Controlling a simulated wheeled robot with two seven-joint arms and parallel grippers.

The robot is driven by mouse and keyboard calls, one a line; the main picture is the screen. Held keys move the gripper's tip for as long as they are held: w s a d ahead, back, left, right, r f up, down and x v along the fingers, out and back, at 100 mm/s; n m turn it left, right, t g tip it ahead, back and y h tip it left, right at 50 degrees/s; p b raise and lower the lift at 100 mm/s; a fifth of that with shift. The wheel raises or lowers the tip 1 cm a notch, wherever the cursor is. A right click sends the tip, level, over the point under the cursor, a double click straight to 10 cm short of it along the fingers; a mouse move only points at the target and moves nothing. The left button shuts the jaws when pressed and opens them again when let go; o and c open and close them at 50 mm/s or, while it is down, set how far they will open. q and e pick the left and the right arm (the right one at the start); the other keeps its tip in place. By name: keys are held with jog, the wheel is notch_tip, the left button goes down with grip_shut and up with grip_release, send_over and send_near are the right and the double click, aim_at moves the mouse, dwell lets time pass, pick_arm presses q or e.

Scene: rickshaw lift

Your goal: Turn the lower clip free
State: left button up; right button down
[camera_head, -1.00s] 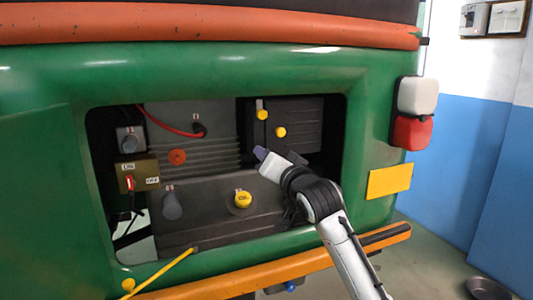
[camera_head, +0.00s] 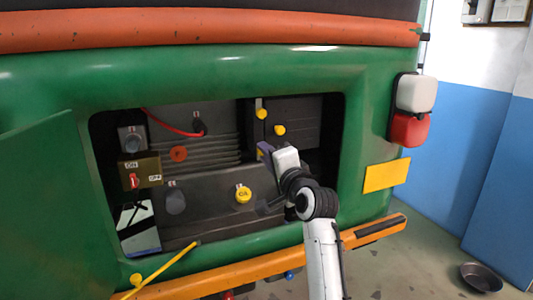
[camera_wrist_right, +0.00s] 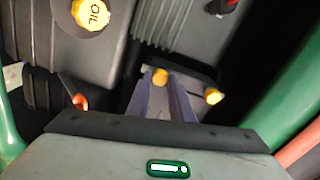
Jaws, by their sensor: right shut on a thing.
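My right gripper (camera_head: 264,151) reaches into the open bay of the green rickshaw, at the lower left corner of a dark box (camera_head: 305,118). In the right wrist view its two purple-grey fingers (camera_wrist_right: 165,85) are shut on a small yellow knob, the lower clip (camera_wrist_right: 160,76). In the head view the gripper hides this clip. The upper yellow clip (camera_head: 261,113) stands above the gripper, its pale end pointing up. Another yellow knob (camera_head: 279,130) sits on the box to its right. My left gripper is in neither current view.
A yellow oil cap (camera_head: 243,194) is left of and below my gripper. The bay also holds an orange-red knob (camera_head: 179,153), a red cable (camera_head: 172,124) and an on/off switch box (camera_head: 135,172). A yellow rod (camera_head: 165,268) slants at the lower left. An orange bumper (camera_head: 270,264) runs below.

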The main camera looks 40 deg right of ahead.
dwell(0.4)
jog(key=c, duration=1.6)
grip_release()
jog(key=shift+o, duration=0.2)
jog(key=b+v, duration=0.1)
jog(key=v, duration=0.9)
jog(key=shift+s, duration=0.15)
jog(key=shift+a, duration=0.1)
